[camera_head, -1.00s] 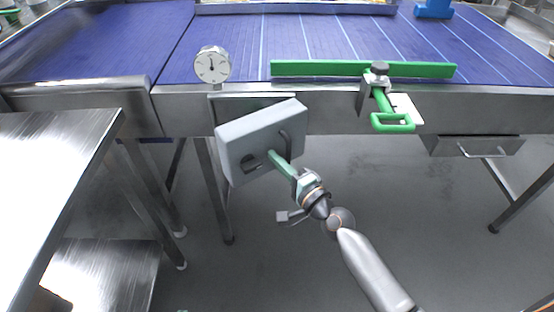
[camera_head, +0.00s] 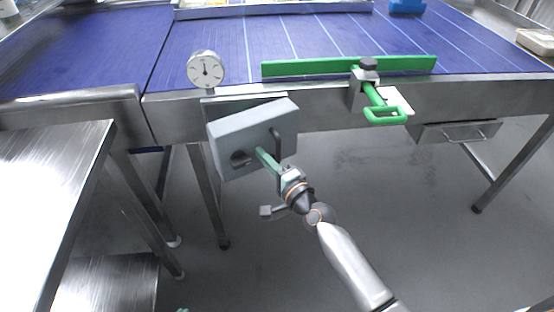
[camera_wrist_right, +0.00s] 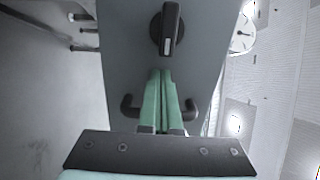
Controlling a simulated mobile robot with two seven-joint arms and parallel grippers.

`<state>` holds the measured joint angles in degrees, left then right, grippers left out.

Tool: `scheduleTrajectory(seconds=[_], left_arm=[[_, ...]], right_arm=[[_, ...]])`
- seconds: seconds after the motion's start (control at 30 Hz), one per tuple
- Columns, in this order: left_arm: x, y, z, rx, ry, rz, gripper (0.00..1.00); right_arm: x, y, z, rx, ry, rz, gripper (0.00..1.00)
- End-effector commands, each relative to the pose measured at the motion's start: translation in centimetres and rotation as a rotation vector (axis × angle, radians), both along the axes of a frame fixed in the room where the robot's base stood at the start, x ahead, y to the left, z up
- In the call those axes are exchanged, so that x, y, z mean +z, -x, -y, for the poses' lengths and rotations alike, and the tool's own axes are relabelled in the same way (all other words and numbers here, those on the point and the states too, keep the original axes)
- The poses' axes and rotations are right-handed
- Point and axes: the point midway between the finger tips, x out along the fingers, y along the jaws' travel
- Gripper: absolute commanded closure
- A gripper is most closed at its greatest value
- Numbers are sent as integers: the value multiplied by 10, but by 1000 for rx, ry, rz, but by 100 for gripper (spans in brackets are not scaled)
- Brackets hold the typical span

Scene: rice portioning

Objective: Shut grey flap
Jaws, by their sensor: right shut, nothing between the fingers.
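The grey flap (camera_head: 232,134) is a thick grey panel at the front side of the conveyor, below the dial, and sits tilted in the head view. In the right wrist view the flap (camera_wrist_right: 120,60) fills the middle, with a black knob near the top. My right gripper (camera_head: 260,153) is shut and empty, its green fingers pointing at the flap's face. In the wrist view the fingers (camera_wrist_right: 164,75) reach just below the knob; whether they touch the face I cannot tell.
The blue conveyor belt (camera_head: 330,35) runs behind, with a green guide bar and clamp handle (camera_head: 385,115) to the right. A white dial (camera_head: 205,70) stands above the flap. A steel table (camera_head: 50,175) is at left. A drawer (camera_head: 455,133) hangs at right. Floor below is open.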

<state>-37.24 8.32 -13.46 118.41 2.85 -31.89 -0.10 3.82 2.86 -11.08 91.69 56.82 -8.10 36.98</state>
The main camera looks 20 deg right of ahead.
Motion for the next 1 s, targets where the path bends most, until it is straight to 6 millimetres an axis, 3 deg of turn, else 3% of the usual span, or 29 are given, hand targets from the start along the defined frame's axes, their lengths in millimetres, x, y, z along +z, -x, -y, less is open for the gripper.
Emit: scheduleTrajectory(seconds=[0.6,1.0], left_arm=[[-9,7,1,-5,-3,-17,100],[-10,8,0,-5,-3,-18,100]], right_arm=[[0,-39,-34,9,-1,1,100],[0,-50,-39,9,0,0,100]])
